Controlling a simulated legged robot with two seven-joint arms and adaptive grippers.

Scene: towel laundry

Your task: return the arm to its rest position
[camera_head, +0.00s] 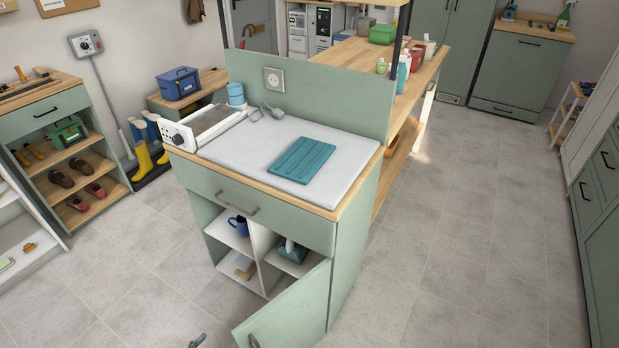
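A small dark piece of a gripper (197,341), which looks like my left one, shows at the bottom edge, left of the open cabinet door (288,312). Most of it is cut off by the frame, so I cannot tell whether it is open or shut. It appears apart from the cabinet. My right gripper is not in view. A teal folded towel (302,160) lies flat on the pale pad (345,155) on top of the green cabinet (345,240). No gripper is near the towel.
The cabinet door stands open toward the front. Its compartments hold a blue mug (238,225), a tissue box (291,251) and small boxes. A white appliance (204,125) stands at the pad's left. A shoe shelf (80,170) stands left. Floor (450,260) is clear at right.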

